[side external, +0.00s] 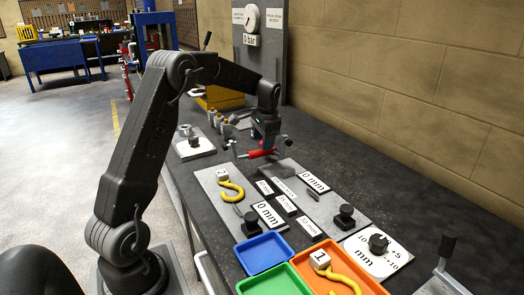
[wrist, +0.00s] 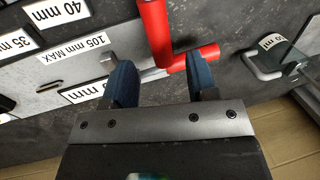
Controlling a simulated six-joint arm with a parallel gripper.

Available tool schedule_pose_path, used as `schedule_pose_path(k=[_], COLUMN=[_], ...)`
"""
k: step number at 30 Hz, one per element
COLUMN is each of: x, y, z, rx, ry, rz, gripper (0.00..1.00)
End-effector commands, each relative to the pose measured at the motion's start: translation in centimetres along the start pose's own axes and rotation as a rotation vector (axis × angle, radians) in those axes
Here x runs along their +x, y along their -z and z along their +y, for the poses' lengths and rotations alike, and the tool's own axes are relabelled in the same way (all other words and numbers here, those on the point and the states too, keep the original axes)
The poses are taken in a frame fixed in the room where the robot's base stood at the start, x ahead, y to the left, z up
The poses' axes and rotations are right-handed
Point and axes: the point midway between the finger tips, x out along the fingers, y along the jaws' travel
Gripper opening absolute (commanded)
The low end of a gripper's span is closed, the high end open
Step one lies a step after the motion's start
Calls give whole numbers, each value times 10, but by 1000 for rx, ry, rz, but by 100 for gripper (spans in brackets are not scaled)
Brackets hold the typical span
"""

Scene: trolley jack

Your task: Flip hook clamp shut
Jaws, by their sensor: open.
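A clamp-like fitting with red handles (side external: 257,154) lies on the far part of the bench in the side view; I take it as the hook clamp. In the wrist view one red bar (wrist: 155,35) points toward the camera and another (wrist: 203,57) lies crosswise just beyond the fingertips. My gripper (side external: 263,139) is over the fitting, pointing down. Its blue fingers are apart and empty in the wrist view (wrist: 161,72), with the red bars beyond the gap. Contact cannot be told. The clamp's hook end is not clear.
A grey plate with mm labels (wrist: 88,55) lies left of the fingers. A metal bracket (wrist: 265,65) stands at right. A gauge panel stands behind.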

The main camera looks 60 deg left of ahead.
Motion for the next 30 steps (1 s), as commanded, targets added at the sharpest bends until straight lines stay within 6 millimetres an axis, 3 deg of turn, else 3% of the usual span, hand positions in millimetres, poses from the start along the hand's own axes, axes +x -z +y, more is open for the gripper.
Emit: schedule_pose_path(k=[3, 9, 20, 30], x=[22, 42, 46, 46], y=[0, 0, 0, 0], z=[0, 0, 0, 0], rx=[-1, 0, 0, 0], ry=[-1, 1, 1, 1], rz=[-2, -1, 1, 1], gripper=[53, 53, 53, 21])
